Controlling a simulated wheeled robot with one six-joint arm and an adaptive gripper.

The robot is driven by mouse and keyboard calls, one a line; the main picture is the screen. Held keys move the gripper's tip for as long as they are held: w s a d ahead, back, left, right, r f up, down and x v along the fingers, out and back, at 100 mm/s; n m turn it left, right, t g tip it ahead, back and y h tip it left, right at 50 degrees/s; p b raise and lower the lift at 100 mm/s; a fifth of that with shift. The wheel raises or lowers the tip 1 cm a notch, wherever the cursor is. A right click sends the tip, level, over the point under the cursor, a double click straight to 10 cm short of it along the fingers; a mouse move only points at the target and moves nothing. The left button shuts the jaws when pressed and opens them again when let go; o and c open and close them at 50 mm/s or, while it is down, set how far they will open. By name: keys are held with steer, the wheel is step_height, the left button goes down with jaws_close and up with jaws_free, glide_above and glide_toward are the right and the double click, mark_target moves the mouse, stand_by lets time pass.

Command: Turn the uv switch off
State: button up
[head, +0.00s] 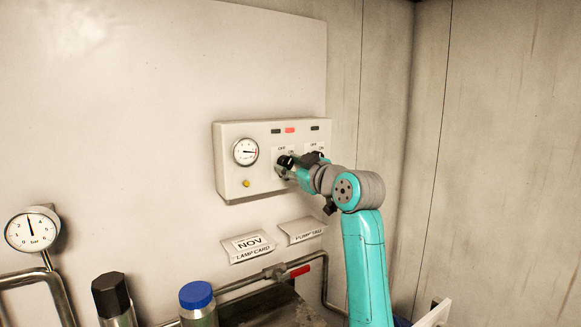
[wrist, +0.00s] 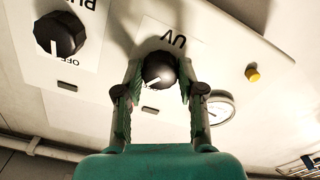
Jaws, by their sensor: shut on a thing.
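The UV switch is a round black knob (wrist: 159,71) with a white pointer line, under a "UV" label (wrist: 165,43) that appears upside down in the wrist view. My gripper (wrist: 160,78) has its two green fingers closed on either side of this knob. The pointer slants to the lower left in that view. In the head view my gripper (head: 287,166) reaches the front of the white control box (head: 232,187) and hides most of the knob.
A second black knob (wrist: 59,34) has its pointer toward "OFF". The box carries a dial gauge (head: 245,152), a yellow button (head: 247,183) and a red lamp (head: 290,130). Below are cards (head: 251,246), pipes with a red-handled valve (head: 300,270) and a blue-capped bottle (head: 197,296).

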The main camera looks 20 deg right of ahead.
steer(key=n, duration=0.6)
steer(key=shift+n, duration=0.4)
stand_by(0.3)
steer(key=o, duration=1.1)
steer(key=shift+o, duration=0.2)
steer(key=v, duration=1.2)
